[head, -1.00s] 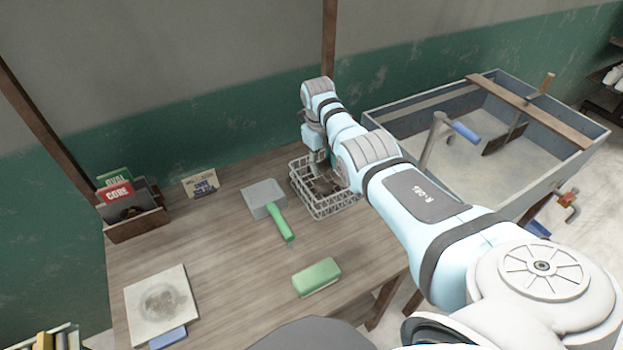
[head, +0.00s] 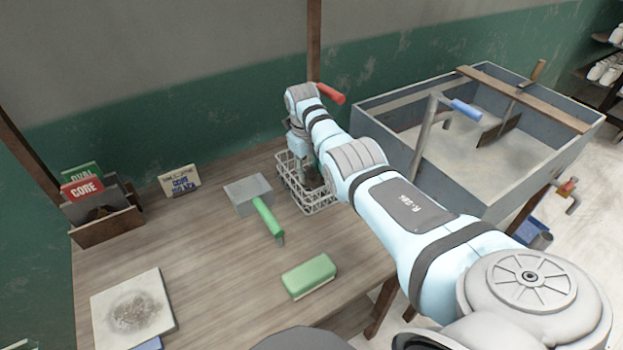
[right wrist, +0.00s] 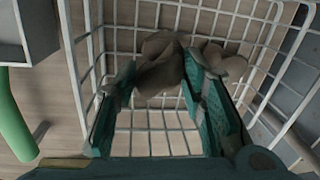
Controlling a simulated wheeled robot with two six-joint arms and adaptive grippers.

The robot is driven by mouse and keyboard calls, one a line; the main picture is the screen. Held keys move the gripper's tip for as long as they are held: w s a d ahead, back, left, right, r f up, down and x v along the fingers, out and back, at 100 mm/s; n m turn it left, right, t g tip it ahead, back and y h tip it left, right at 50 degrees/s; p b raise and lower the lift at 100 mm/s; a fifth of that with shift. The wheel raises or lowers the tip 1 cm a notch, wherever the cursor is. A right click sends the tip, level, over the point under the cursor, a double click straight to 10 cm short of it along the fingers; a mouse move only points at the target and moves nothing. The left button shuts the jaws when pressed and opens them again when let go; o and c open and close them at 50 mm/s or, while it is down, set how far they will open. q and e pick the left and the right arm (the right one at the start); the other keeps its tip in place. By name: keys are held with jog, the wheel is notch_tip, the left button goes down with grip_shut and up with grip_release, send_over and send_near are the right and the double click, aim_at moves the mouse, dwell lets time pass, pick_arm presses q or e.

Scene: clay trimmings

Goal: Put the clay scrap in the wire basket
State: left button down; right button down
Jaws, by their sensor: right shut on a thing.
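The wire basket (head: 322,208) stands at the right back of the wooden table, and its white wires also show in the right wrist view (right wrist: 84,75). My right gripper (right wrist: 160,72) reaches down into the basket in the head view. Its teal fingers are shut on a brown clay scrap (right wrist: 160,62), held between the fingertips above the basket floor. A further brown lump (right wrist: 226,62) shows beyond the right finger; I cannot tell whether it is a separate piece. In the head view the arm and basket wires mostly hide the fingers. My left gripper is not in view.
A scraper with a green handle (head: 267,215) lies left of the basket. A green block (head: 308,276) lies in front. A dusty slab (head: 132,308), a card box (head: 108,222) and a small sign (head: 180,181) are at left. A large grey bin (head: 400,130) stands right.

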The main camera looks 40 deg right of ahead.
aim_at(311, 171)
jog(key=shift+r, duration=0.25)
jog(key=shift+f, duration=0.25)
jog(key=c, duration=1)
grip_release()
notch_tip(311, 171, up, 4)
jog(key=p, duration=0.2)
jog(key=shift+a+p, duration=0.15)
jog(key=shift+p, duration=0.15)
notch_tip(311, 171, up, 8)
jog(key=a+p, duration=0.1)
jog(key=shift+s+r, duration=0.2)
